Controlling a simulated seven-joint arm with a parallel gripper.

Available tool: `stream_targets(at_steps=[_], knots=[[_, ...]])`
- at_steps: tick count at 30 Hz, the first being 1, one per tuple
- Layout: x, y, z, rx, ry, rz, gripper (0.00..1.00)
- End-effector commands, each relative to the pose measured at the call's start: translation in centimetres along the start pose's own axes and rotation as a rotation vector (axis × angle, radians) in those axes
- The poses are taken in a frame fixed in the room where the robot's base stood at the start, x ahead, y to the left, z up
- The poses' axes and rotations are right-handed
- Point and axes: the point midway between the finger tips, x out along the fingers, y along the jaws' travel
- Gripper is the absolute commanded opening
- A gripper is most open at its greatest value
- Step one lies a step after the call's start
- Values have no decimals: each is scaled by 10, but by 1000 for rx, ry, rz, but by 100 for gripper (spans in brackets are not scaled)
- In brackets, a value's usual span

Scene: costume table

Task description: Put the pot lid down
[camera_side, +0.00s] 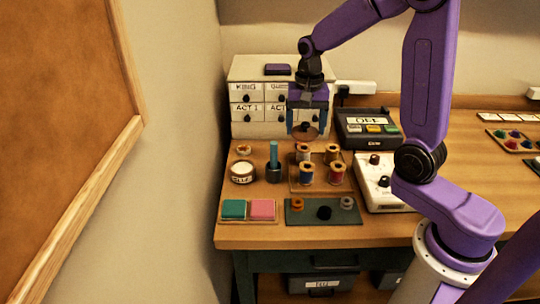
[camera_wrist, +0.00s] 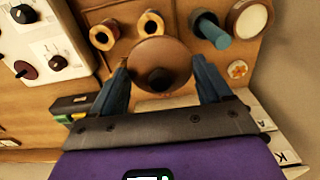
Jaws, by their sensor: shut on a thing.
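The pot lid (camera_side: 303,135) is a round brown disc with a black knob. My gripper (camera_side: 307,122) is shut on it and holds it above the table, behind the thread spools. In the wrist view the lid (camera_wrist: 160,50) sits between the two blue fingers of my gripper (camera_wrist: 163,78), knob towards the camera. An open pot (camera_side: 242,178) with white contents and a label stands on the table, to the left of and nearer than the lid. It also shows in the wrist view (camera_wrist: 250,18) at the top right.
Several thread spools (camera_side: 306,172) stand on a wooden tray below the lid. A blue stick stands in a dark holder (camera_side: 273,172) beside the pot. A drawer cabinet (camera_side: 262,100) is behind my gripper. A dark box (camera_side: 368,130) and white control panel (camera_side: 378,195) are right.

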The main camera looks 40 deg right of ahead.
Motion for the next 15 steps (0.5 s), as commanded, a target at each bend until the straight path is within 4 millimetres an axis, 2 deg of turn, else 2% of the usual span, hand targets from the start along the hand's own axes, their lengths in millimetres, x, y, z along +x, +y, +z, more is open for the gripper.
stream_targets(at_steps=[7,15], knots=[[20,-6,-7,0,-1,1,48],[40,-35,-42,0,-1,1,48]])
